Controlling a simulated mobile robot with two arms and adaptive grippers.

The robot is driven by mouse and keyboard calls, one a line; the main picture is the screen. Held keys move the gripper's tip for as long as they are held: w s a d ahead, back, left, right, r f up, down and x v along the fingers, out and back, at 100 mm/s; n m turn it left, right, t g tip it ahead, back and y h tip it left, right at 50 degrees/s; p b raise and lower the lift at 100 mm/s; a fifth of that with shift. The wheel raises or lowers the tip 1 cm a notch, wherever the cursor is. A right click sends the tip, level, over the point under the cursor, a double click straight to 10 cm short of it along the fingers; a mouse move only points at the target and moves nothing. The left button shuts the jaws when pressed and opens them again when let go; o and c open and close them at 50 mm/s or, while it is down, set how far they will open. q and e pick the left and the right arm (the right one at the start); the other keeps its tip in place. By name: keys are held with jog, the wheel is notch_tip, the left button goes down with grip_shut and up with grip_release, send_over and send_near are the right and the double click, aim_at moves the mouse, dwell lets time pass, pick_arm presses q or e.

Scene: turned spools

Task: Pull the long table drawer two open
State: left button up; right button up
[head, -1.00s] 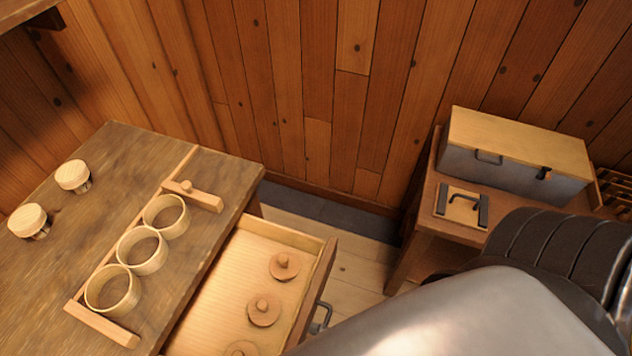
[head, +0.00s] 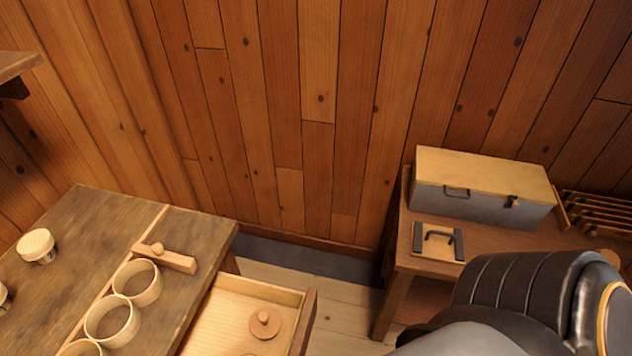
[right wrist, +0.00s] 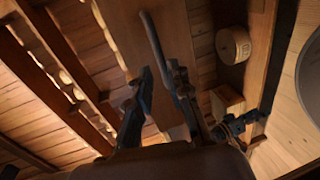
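A pulled-out wooden drawer (head: 235,310) juts from the right side of the long table (head: 90,240) in the head view; a knobbed round lid (head: 265,323) lies in it. Its lower part is cut off by the frame. I cannot tell which drawer this is. My right gripper (right wrist: 160,72) shows in the right wrist view with its two fingers apart. A dark bar handle (right wrist: 153,42) on a wooden panel (right wrist: 120,25) lies at the fingertips; I cannot tell whether they touch it. My left gripper is in neither view.
Several wooden rings (head: 112,320) and a round-lidded pot (head: 37,246) stand on the long table. A grey chest with a wooden lid (head: 485,185) and a handled board (head: 437,242) sit on a side table (head: 395,270). Bare floor (head: 335,295) lies between the tables.

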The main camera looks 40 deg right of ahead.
jog(key=v, duration=0.5)
jog(key=shift+s+d+r, duration=0.1)
jog(key=shift+s+d, duration=0.1)
jog(key=shift+s, duration=0.05)
